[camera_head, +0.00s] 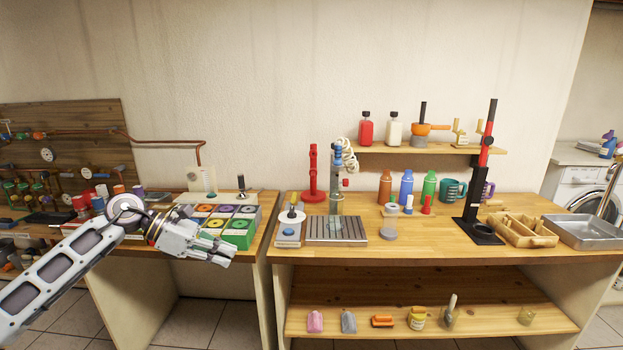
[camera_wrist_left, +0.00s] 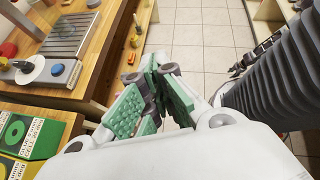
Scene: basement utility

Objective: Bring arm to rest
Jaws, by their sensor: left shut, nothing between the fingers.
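My left arm comes in from the left in the head view. My left gripper (camera_head: 222,254) is in front of the left workbench's edge, close to the box of coloured discs (camera_head: 240,232). Its fingers are together with nothing between them. In the left wrist view the green-padded fingers (camera_wrist_left: 150,88) are close together, above the tiled floor beside the bench. A grey ribbed part and dark linkage at the right of that view appear to be mine. My right gripper does not show in the head view.
The right workbench (camera_head: 430,251) holds a drip tray (camera_head: 336,230), bottles, a red and black press stand (camera_head: 481,190), a wooden caddy (camera_head: 521,230) and a metal tray (camera_head: 588,231). A narrow gap separates the two benches. Tiled floor (camera_wrist_left: 206,40) is clear beside the bench.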

